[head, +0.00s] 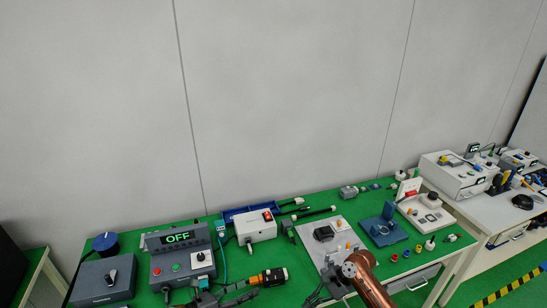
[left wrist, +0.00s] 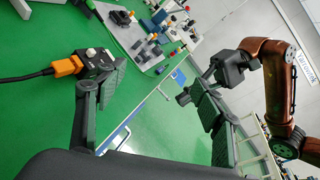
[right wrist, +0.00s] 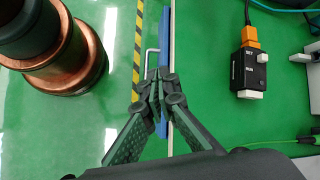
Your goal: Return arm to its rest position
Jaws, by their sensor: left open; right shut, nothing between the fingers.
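My left gripper (head: 228,296) is low in the head view, beside a small black device with an orange plug (head: 268,277). In the left wrist view its fingers (left wrist: 155,98) are spread with nothing between them. The device (left wrist: 95,63) shows beyond the left finger; I cannot tell whether they touch. My right arm (head: 366,282) is copper and comes up from the bottom of the head view. In the right wrist view the right gripper's fingertips (right wrist: 158,92) are together and empty, over the table's edge. The device (right wrist: 248,72) lies clear of them, to the right.
The green table (head: 290,262) holds a control box reading OFF (head: 178,238), a grey knob box (head: 104,280), a white box with a red switch (head: 256,226) and a grey plate (head: 347,242). A drawer handle (right wrist: 150,62) juts beyond the edge. The wall behind is bare.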

